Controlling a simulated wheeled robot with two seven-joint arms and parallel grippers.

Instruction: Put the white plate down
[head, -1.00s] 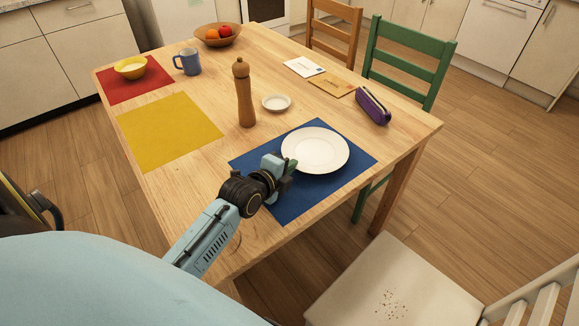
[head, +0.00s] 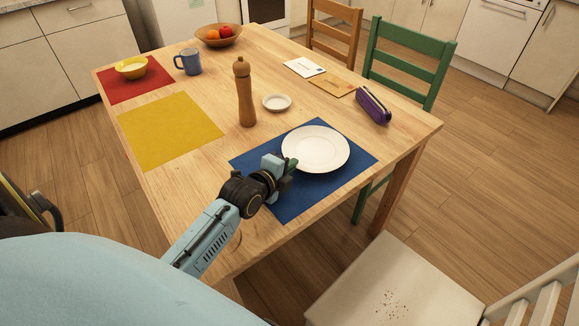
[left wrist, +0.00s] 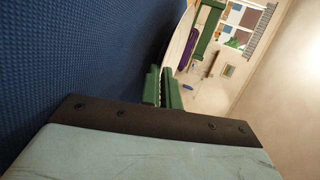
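The white plate (head: 315,149) is roughly level over the right part of the blue placemat (head: 293,206). My left gripper (head: 291,165) is at the plate's near left rim, low over the placemat. In the left wrist view, its green fingers (left wrist: 162,88) are close together, with the pale plate rim (left wrist: 178,38) running in to them; it looks shut on that rim. The blue placemat (left wrist: 65,55) fills the left of that view, with a dark shadow beside the plate. I cannot tell whether the plate's underside touches the placemat. My right gripper is not in view.
A wooden pepper mill (head: 245,95) and a small white dish (head: 277,103) stand beyond the placemat. A purple case (head: 373,106) lies to the right. A yellow placemat (head: 170,130) is bare. A white chair (head: 390,285) stands at the near right.

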